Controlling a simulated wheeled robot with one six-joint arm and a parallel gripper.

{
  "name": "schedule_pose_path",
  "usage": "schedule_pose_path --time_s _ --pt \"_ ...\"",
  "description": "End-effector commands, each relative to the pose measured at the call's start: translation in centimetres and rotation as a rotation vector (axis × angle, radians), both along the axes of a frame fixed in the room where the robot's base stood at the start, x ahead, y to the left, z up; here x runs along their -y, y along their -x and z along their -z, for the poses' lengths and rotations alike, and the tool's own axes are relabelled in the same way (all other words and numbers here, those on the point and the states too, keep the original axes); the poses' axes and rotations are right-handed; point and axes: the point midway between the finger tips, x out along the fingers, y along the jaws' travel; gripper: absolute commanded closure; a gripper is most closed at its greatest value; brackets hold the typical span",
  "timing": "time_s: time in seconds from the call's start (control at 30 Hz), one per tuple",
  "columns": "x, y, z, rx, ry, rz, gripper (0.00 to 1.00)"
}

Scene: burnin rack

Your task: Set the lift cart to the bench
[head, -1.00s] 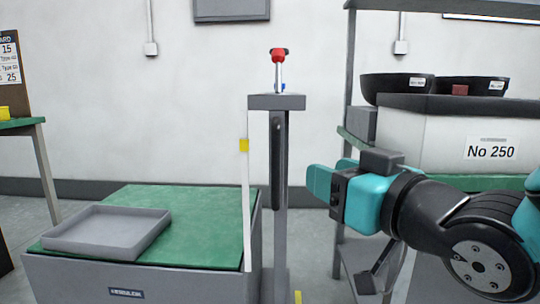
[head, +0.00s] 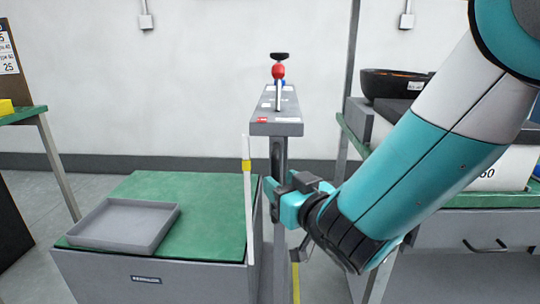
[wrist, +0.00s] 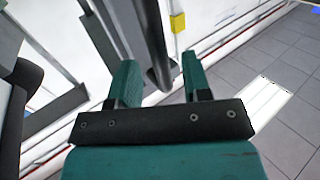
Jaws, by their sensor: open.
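The lift cart (head: 150,278) is a grey box with a green top, at the lower left of the head view. A white upright rod with a yellow marker (head: 246,166) stands at its right edge. A grey post (head: 279,150) beside it carries a console (head: 277,128) with a red-knobbed lever (head: 279,72). My gripper (head: 276,198) is open in front of the post. In the wrist view, the end of a dark bar (wrist: 150,45) shows between and beyond my open fingers (wrist: 160,80); contact cannot be told. The yellow marker (wrist: 178,22) is just beyond.
A shallow grey tray (head: 125,224) lies on the cart's green top. A green-topped bench (head: 22,114) stands at the left. A green-edged shelf bench (head: 460,200) with a black bowl (head: 392,85) stands at the right, partly hidden by my arm.

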Motion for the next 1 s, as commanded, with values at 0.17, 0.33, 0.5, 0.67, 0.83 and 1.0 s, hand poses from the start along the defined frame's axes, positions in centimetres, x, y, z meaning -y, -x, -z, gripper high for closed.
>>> schedule_pose_path --time_s 0.17,0.33,0.5,0.67,0.83,1.0 --pt "-1.4 -2.4 -0.5 -0.002 0.0 0.002 0.56" --pt "-2.1 -3.6 -0.2 -0.001 0.001 0.001 0.56" --pt "-2.4 -3.8 0.0 0.0 0.0 0.001 0.56" --pt "-2.3 -3.8 0.0 0.0 0.0 0.001 0.56" --pt "-2.3 -3.8 0.0 0.0 0.0 0.001 0.92" --pt "-2.3 -3.8 0.0 0.0 0.0 0.001 1.0"
